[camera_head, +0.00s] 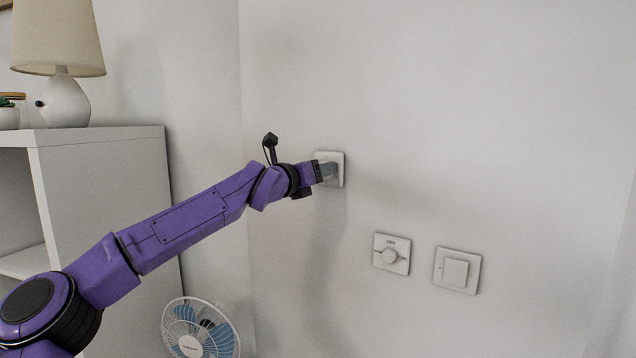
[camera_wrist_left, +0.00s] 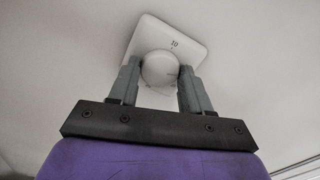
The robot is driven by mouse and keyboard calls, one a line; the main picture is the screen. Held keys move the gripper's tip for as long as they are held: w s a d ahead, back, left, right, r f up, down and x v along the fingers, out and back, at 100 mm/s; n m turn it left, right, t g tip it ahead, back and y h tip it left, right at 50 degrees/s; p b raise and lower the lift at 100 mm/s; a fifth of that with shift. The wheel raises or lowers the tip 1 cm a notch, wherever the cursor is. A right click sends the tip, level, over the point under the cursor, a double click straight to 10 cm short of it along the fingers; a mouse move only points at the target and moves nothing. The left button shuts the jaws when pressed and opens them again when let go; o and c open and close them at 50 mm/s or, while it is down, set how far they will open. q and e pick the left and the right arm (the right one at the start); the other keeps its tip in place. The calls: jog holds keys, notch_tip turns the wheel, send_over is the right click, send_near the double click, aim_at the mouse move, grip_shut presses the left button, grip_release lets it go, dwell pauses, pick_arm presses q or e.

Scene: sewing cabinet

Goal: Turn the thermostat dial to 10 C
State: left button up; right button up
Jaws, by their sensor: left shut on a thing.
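The thermostat is a white square plate (camera_head: 337,156) on the wall, mostly behind my left gripper (camera_head: 327,170) in the head view. In the left wrist view the plate (camera_wrist_left: 191,36) shows a printed "10" near its upper edge. Its round white dial (camera_wrist_left: 158,69) sits between the two grey fingers of my left gripper (camera_wrist_left: 160,84), which is shut on it. A small mark shows on the dial's face, too small to read. My right gripper is in neither view.
A white cabinet (camera_head: 105,150) with a lamp (camera_head: 62,60) stands at left. A blue-bladed fan (camera_head: 198,330) stands below. The wall between is bare.

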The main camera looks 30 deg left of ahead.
pick_arm(q)
jog(key=shift+f+n+b, duration=0.1)
jog(key=shift+n+b, duration=5.6)
jog(key=shift+n, duration=1.4)
jog(key=o, duration=1.1)
jog(key=shift+c, duration=0.2)
jog(key=s+a+b, duration=0.1)
jog(key=s+b, duration=0.4)
jog(key=s, duration=0.5)
jog(key=shift+s, duration=0.2)
